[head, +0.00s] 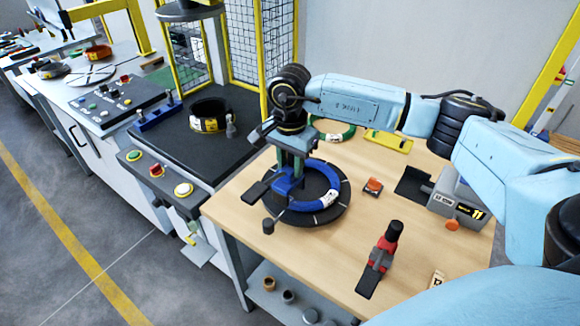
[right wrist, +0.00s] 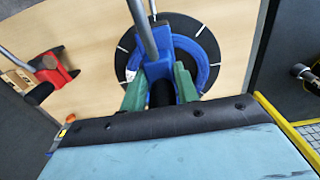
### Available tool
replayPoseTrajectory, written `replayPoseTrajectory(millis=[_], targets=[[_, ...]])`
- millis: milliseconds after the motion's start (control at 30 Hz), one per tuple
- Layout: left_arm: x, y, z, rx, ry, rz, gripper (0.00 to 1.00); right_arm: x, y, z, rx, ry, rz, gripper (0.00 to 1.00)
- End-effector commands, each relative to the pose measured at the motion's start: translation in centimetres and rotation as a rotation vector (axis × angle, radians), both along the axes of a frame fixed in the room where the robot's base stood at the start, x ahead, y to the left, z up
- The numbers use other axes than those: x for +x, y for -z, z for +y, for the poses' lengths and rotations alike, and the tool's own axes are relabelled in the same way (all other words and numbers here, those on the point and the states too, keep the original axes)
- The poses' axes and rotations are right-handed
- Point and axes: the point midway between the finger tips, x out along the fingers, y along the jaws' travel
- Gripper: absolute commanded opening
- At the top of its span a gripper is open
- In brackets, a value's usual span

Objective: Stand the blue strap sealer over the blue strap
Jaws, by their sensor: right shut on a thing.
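The blue strap sealer (head: 287,184) is upright at the left side of the blue coil (head: 327,193), seemingly over its ring; I cannot tell whether it touches. My right gripper (head: 291,155) is shut on the sealer from above. In the right wrist view, the green fingers (right wrist: 160,92) flank the blue sealer body (right wrist: 156,68), whose grey lever (right wrist: 143,28) points up the picture. The coil lies on a round black plate (head: 277,218) with white marks; it also shows in the right wrist view (right wrist: 205,62). The strap itself cannot be told from the coil. My left gripper is out of view.
A red and black hand tool (head: 381,256) lies at the table front. An orange-topped piece (head: 373,186), a grey dispenser (head: 455,205), a yellow bar (head: 388,141) and a green coil (head: 345,133) lie right and behind. A black machine bed (head: 185,145) adjoins the table's left. The table's (head: 325,255) front middle is clear.

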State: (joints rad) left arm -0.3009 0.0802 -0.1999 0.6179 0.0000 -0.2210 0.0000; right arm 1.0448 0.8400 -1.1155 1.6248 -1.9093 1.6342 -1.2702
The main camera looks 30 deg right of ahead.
Motion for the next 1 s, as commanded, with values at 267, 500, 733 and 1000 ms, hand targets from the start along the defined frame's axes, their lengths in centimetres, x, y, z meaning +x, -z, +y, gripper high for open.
replayPoseTrajectory(millis=[267, 500, 733, 1000], targets=[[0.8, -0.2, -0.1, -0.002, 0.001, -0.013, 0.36, 0.1, 1.3, 0.0, 0.002, 0.0, -0.004, 0.0], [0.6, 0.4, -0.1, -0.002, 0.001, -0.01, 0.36, 0.1, 1.9, 0.0, 0.002, 0.0, -0.004, 0.0], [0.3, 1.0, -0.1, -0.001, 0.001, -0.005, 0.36, 0.1, 2.5, 0.0, 0.001, 0.001, -0.004, 0.0], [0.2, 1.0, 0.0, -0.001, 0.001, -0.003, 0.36, 0.0, 2.6, 0.0, 0.0, 0.001, -0.001, 0.46]])
